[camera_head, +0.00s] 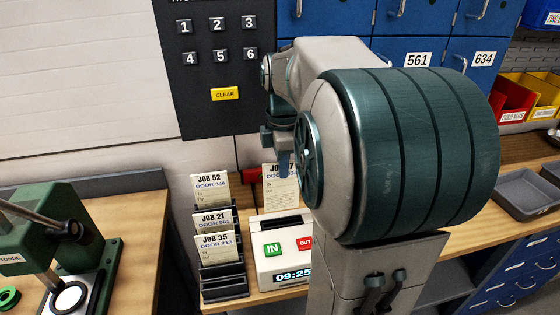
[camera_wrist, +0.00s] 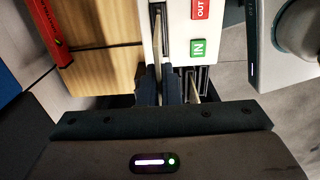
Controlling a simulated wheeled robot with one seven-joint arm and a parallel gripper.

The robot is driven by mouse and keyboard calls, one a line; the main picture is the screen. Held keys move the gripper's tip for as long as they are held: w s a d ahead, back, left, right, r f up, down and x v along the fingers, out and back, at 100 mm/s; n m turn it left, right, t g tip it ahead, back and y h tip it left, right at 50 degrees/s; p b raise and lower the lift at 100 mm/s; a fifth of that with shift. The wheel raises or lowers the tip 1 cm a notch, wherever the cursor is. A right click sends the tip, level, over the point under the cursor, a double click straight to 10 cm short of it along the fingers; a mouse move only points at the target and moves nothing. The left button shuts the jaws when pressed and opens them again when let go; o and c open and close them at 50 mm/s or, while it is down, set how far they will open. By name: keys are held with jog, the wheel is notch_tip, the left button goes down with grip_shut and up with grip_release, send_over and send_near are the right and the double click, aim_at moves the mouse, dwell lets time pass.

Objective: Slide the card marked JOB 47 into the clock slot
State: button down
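A dark rack (camera_head: 222,283) with cards JOB 52 (camera_head: 210,190), JOB 21 (camera_head: 213,223) and JOB 35 (camera_head: 214,249) stands close left of the clock. A green press (camera_head: 60,225) is at left, a keypad panel (camera_head: 215,70) behind. A grey tray (camera_head: 525,194) lies at right.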

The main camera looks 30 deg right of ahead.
jog(key=shift+f+b, duration=3.45)
jog(key=shift+f, duration=1.1)
jog(key=c, duration=1.6)
grip_release()
jog(key=shift+o, duration=0.2)
notch_tip(320, 180, up, 14)
jog(key=shift+f, duration=0.1)
